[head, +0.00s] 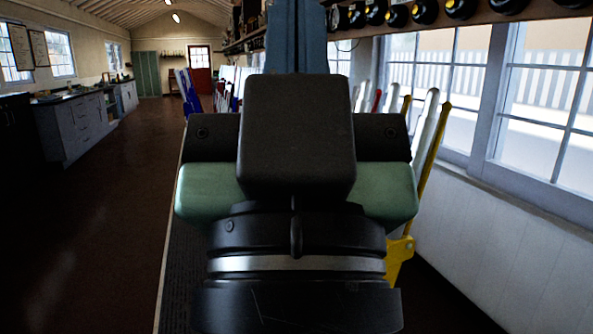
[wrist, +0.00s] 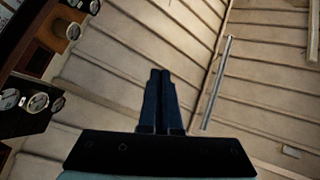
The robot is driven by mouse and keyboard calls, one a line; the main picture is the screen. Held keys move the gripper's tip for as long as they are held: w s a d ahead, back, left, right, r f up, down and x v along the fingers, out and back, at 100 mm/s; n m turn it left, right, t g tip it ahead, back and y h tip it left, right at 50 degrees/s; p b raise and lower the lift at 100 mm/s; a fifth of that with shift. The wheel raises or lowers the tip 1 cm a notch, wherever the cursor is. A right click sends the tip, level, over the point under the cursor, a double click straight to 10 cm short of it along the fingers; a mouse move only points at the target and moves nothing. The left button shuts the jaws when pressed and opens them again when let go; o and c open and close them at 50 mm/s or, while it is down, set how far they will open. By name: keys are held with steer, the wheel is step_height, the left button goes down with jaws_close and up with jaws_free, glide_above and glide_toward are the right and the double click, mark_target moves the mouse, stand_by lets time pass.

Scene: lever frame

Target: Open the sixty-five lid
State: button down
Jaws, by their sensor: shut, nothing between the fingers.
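My gripper (wrist: 161,75) points up toward the ceiling in the wrist view, its two blue fingers side by side, shut and empty. In the head view the fingers (head: 295,40) rise at the top middle, and my wrist blocks much of the lever frame. No lid marked sixty-five can be made out in either view. Levers show on both sides of my wrist: a yellow lever (head: 433,160) close on the right, a white lever (head: 426,118) beside it, and blue levers (head: 188,92) farther off on the left.
A shelf (head: 480,17) with several round instruments runs along the upper right, above the windows (head: 545,100). Round dials (wrist: 38,103) show at left in the wrist view. Grey cabinets (head: 80,125) stand along the left wall. The brown floor (head: 90,240) at left is clear.

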step_height(320, 180, up, 22)
steer(key=p, duration=2)
steer(key=c, duration=1.5)
jaws_free()
steer(key=shift+r, duration=0.35)
steer(key=shift+c, duration=0.2)
steer(key=shift+o, duration=1.9)
steer(key=shift+a+f, duration=0.1)
